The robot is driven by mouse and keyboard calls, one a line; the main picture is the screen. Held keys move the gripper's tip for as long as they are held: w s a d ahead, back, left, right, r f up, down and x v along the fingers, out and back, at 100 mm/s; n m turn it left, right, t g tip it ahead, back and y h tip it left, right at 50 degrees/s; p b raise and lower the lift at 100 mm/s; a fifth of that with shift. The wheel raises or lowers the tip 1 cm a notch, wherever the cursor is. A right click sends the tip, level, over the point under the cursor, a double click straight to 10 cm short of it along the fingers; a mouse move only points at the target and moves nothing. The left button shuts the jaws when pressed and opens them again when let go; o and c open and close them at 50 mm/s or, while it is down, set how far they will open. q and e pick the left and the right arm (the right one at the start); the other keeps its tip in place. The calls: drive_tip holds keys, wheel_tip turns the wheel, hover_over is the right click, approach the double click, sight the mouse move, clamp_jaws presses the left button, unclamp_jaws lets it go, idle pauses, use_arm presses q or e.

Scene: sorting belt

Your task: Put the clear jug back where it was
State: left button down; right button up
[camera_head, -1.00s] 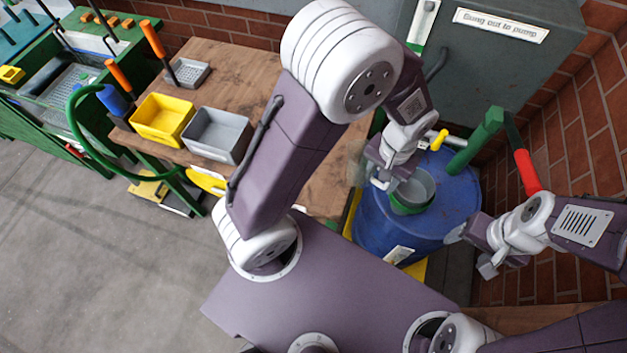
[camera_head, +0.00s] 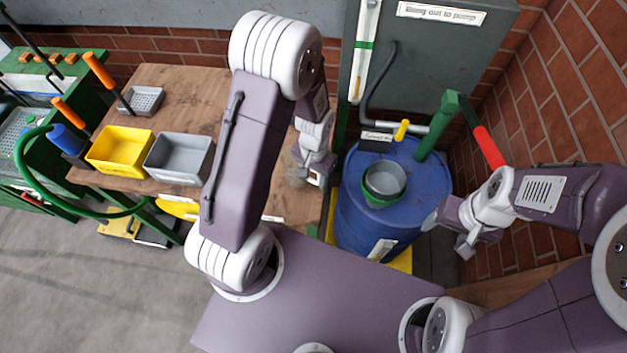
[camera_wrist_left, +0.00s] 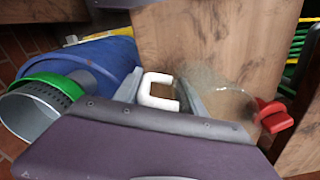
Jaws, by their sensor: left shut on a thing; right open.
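The clear jug (camera_wrist_left: 222,98) is see-through and hard to make out, with a white handle (camera_wrist_left: 160,92). My left gripper (camera_head: 316,178) is shut on this handle, with a finger on each side in the left wrist view (camera_wrist_left: 158,98). In the head view, the jug (camera_head: 296,172) shows faintly left of the gripper, over the right edge of the wooden table (camera_head: 232,85). I cannot tell whether it touches the table. My right gripper (camera_head: 468,245) is open and empty, right of the blue drum (camera_head: 350,215).
A grey funnel with a green collar (camera_head: 384,181) sits on the drum. Yellow (camera_head: 120,150) and grey (camera_head: 178,158) bins stand at the table's front left. A red part (camera_wrist_left: 273,116) shows beside the jug. A grey cabinet (camera_head: 440,60) stands behind the drum.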

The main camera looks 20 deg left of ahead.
sight(314, 180)
use_arm(q)
wheel_tip(314, 180, down, 2)
drive_tip(key=shift+s, duration=0.1)
drive_tip(key=shift+f, duration=0.45)
drive_tip(key=shift+f, duration=0.15)
drive_tip(key=c, duration=0.7)
unclamp_jaws()
drive_tip(key=shift+o, duration=0.2)
